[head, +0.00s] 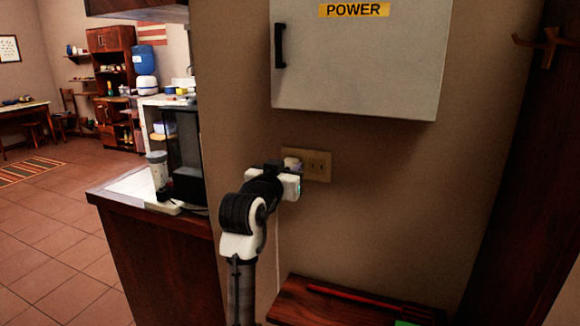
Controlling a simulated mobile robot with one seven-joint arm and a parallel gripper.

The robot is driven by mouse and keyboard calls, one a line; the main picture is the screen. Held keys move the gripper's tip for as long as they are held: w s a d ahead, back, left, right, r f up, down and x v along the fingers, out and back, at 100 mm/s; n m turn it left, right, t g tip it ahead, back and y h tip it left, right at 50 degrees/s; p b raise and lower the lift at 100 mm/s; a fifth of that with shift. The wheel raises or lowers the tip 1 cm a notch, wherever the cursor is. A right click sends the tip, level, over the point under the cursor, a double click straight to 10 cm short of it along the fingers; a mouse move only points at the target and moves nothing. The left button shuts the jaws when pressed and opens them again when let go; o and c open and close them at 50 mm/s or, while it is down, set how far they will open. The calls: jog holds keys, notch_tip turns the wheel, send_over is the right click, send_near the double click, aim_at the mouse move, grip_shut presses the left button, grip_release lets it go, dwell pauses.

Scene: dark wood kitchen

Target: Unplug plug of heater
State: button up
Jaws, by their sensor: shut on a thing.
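The wall outlet (318,167) is a beige plate on the wall below the power box. A white plug (292,162) shows at the left part of the outlet, just past my gripper. My gripper (291,172) is at the left part of the outlet, shut on the plug. Its fingers are small and mostly hidden by my wrist. I cannot tell whether the plug is fully seated in the socket. A thin pale cord (278,250) hangs down the wall below my gripper. The heater itself is not in view.
A grey power box (360,60) with a black handle juts out above the outlet. A wooden surface (345,305) with a red stick is below. A counter (128,186) with a coffee machine (184,155) stands at left. A dark wooden door or panel (525,170) is at right.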

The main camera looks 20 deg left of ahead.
jog(key=shift+s, duration=0.15)
grip_shut()
jog(key=shift+s+a, duration=0.1)
jog(key=shift+s, duration=2.75)
